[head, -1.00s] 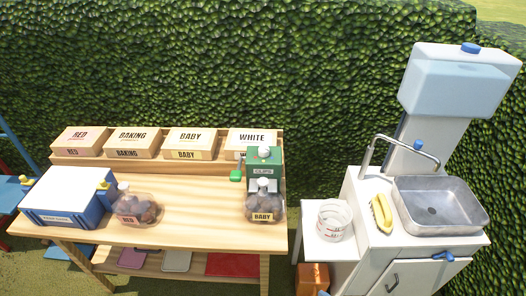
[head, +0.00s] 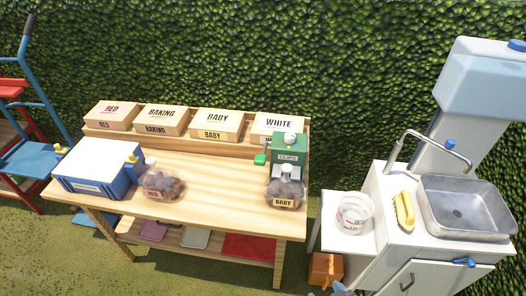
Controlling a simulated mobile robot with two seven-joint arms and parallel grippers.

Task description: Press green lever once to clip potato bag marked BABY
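The green clip machine (head: 289,152) stands at the right end of the wooden table. Its green lever (head: 260,159) sticks out on its left side. The potato bag marked BABY (head: 285,191) stands upright at the front of the machine, its gathered neck just under the machine's head. I cannot tell whether a clip is on the neck.
A bag marked RED (head: 162,184) sits beside a blue and white box (head: 97,167) on the table (head: 215,194). Labelled boxes (head: 216,123) line the back shelf. The table's middle is clear.

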